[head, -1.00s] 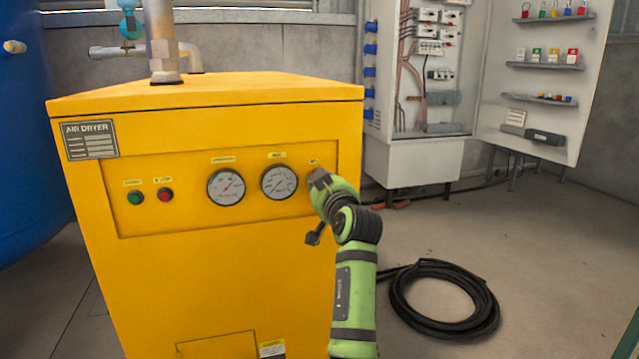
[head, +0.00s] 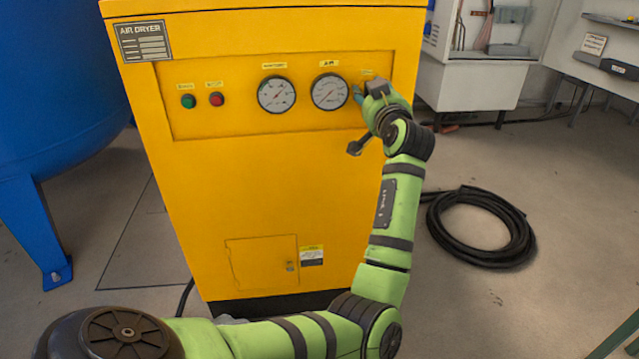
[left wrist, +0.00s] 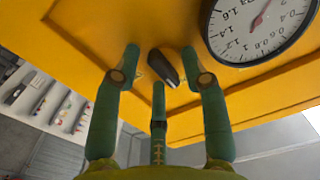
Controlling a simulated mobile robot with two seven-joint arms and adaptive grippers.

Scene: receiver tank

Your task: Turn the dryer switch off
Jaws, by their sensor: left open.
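The yellow air dryer (head: 270,170) stands in the middle of the head view, with its control panel facing me. The dryer switch (left wrist: 165,68) shows in the left wrist view as a dark, elongated knob on the yellow panel, lying at a slant. My left gripper (left wrist: 160,64) is open, with its green fingers spread around the knob; I cannot tell whether any finger touches it. In the head view my left gripper (head: 362,92) is at the panel's right end, beside the right gauge (head: 330,92), and hides the switch. My right gripper is not in view.
A blue tank (head: 60,90) stands at left.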

